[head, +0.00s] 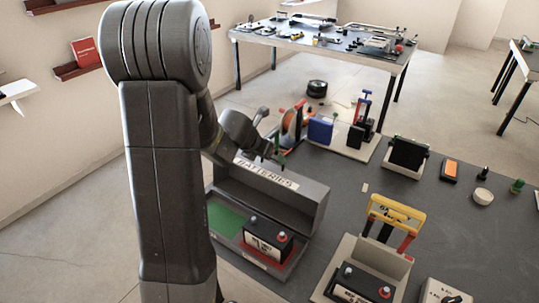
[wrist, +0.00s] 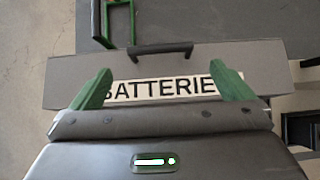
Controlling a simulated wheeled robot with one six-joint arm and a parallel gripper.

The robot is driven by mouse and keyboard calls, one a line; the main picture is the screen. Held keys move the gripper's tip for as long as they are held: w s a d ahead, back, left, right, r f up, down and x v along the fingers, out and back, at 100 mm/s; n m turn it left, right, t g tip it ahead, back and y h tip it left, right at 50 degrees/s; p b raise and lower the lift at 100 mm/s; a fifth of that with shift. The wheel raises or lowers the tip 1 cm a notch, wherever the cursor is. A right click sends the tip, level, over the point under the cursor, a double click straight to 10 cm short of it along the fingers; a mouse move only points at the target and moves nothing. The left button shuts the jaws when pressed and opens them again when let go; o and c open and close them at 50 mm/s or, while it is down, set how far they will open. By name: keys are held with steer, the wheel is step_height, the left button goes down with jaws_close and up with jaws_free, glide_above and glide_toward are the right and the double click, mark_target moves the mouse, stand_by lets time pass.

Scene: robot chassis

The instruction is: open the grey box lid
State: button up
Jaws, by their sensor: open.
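The grey box (head: 222,252) stands open on the dark table in the head view. Its lid (head: 300,205) is raised at the back of the box, with a white BATTERIES label near its upper edge. A green area and a black battery (head: 266,238) on red show inside. My gripper (head: 278,152) is at the lid's upper edge, partly hidden by my arm. In the wrist view, my gripper (wrist: 164,82) is open, its green fingers far apart over the labelled lid (wrist: 220,55). The black handle (wrist: 160,50) lies beyond the fingertips, with nothing held.
A blue block (head: 320,129) and a red-orange reel stand behind the box. A black stand (head: 406,155) and an orange-faced device (head: 450,170) sit farther right. Table between them is partly clear.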

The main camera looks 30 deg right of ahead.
mark_target(271, 167)
steer(key=p+v, duration=0.1)
steer(key=v, duration=0.6)
steer(key=shift+f, duration=0.1)
steer(key=b+x, duration=0.3)
steer(key=x, duration=1)
steer(key=shift+w+d+f, duration=0.15)
steer(key=shift+d+f, duration=0.1)
steer(key=shift+d, duration=0.05)
steer(key=shift+a+r, duration=0.1)
